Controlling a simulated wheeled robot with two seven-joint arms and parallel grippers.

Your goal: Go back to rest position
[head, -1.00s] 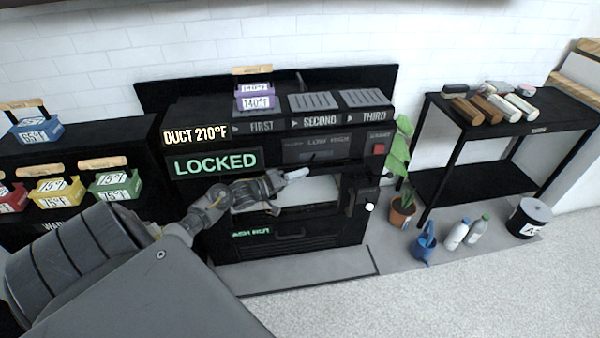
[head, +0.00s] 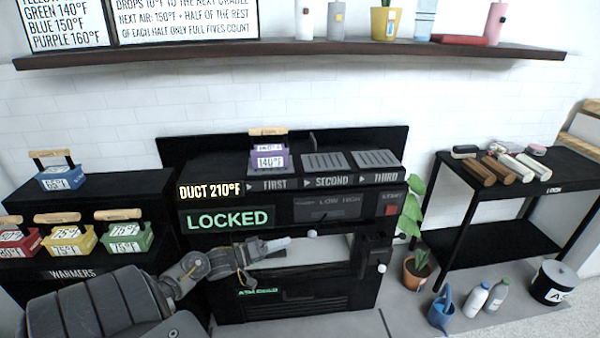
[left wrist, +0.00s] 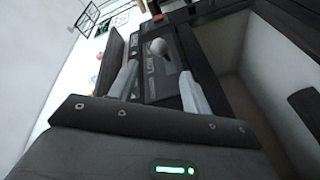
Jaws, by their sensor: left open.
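My left gripper (head: 284,244) is open and empty in front of the black stove unit (head: 300,306), level with its light-coloured opening. In the left wrist view its two fingers (left wrist: 158,88) are apart, with a pale round knob (left wrist: 158,47) showing beyond them; I cannot tell whether they touch it. The head view shows one round knob (head: 312,233) just right of the fingertips and another knob (head: 382,268) lower right. The unit's displays read "LOCKED" (head: 228,219) and "DUCT 210°F" (head: 210,190). My right gripper is not in view.
A purple warmer (head: 268,160) sits on the FIRST cradle. Blue (head: 62,178), red, yellow (head: 68,241) and green warmers stand at left. A black table (head: 520,185) with logs stands right. A plant (head: 417,265), watering can (head: 441,308), bottles and black bin (head: 553,282) are on the floor.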

